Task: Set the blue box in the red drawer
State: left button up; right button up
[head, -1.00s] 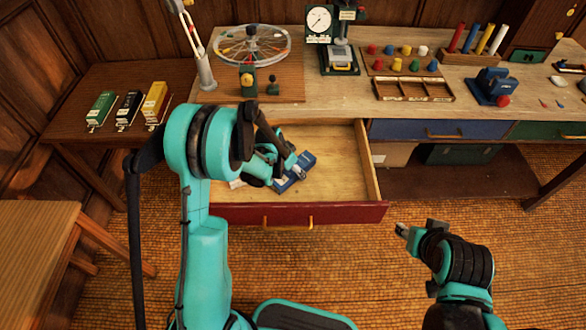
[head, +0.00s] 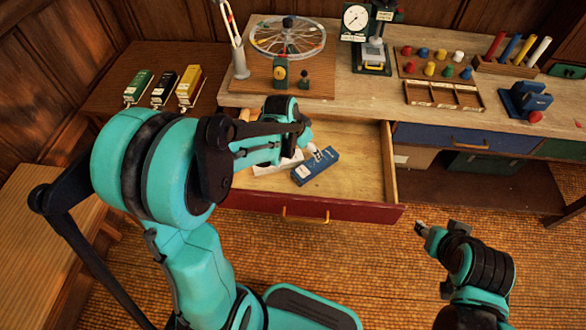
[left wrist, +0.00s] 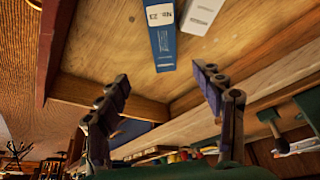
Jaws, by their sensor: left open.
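The blue box (head: 318,170), with a white label, lies flat inside the open red drawer (head: 350,207). In the left wrist view the box (left wrist: 163,45) lies on the wooden drawer floor, clear of both fingers. My left gripper (head: 308,138) is over the drawer, just behind the box in the head view. In the left wrist view my left gripper (left wrist: 165,95) has its fingers spread, with nothing held between them. My right gripper (head: 425,230) is in front of the drawer, at its right, over the floor; its jaw opening is unclear.
A white box (head: 279,166) lies in the drawer beside the blue one, partly hidden by my left arm. The bench top (head: 350,92) above holds a wheel, a dial gauge and a sectioned tray (head: 444,95). A closed blue drawer (head: 465,138) is at right.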

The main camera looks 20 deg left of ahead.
pick_arm(q)
jog(key=s+r+n+t, duration=0.1)
jog(key=s+r, duration=0.2)
jog(key=s, duration=0.3)
jog(key=s+d+r+n+t+y, duration=0.1)
jog(key=s+r+n, duration=0.1)
jog(key=s, duration=0.4)
jog(key=s+r+n, duration=0.1)
jog(key=s+r, duration=0.3)
jog(key=s, duration=0.2)
jog(key=shift+s+d+r+n+t+y, duration=0.15)
jog(key=shift+s+r+n+t+y, duration=0.15)
jog(key=shift+r+n+t+y, duration=0.1)
